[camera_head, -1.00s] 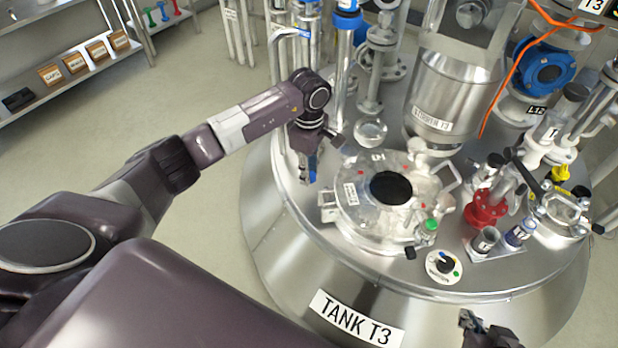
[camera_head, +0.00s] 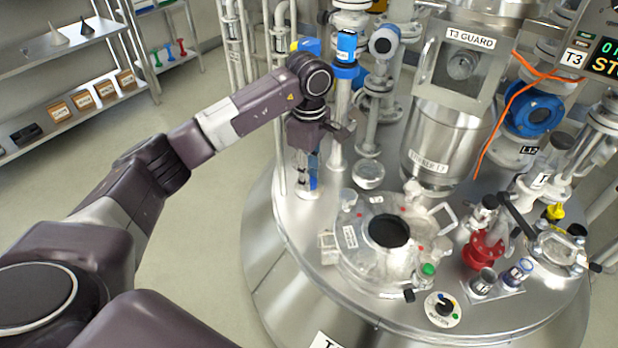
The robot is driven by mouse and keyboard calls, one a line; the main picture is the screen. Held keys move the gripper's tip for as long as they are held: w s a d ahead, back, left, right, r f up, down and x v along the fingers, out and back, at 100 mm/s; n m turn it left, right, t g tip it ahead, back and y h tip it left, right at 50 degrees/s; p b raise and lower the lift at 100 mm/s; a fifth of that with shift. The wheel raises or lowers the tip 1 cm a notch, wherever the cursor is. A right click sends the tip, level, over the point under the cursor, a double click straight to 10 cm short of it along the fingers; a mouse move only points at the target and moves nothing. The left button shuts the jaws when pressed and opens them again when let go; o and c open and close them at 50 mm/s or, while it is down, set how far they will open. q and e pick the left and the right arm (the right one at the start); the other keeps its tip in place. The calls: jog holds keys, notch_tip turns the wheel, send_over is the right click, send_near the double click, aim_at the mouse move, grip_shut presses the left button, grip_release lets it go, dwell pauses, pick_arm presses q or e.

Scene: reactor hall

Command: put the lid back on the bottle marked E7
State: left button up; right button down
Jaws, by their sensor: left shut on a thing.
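My left gripper (camera_head: 307,183) points down over the left side of the tank top, left of the round hatch. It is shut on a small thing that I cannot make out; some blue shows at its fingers. Two small containers stand on a little plate (camera_head: 506,291) at the right of the tank top: a grey one (camera_head: 483,284) that looks open and a white-and-blue one (camera_head: 517,271). Their marks are too small to read, so I cannot tell which is E7. No loose lid is clearly seen. My right gripper is not in view.
The hatch (camera_head: 352,258) has a dark round opening, with a green-capped vial (camera_head: 426,272) at its edge. A red fitting (camera_head: 484,249), a knob (camera_head: 443,308) and tall pipes (camera_head: 341,115) crowd the tank top.

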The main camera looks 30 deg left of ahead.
pick_arm(q)
jog(key=shift+s+d+r+m, duration=0.1)
jog(key=shift+d+r+m, duration=0.25)
jog(key=shift+m, duration=0.15)
jog(key=s+d+r+m, duration=0.7)
jog(key=s+m, duration=0.3)
jog(key=m, duration=0.7)
jog(key=shift+s+d, duration=0.4)
jog(key=shift+d, duration=0.1)
jog(key=shift+r, duration=0.1)
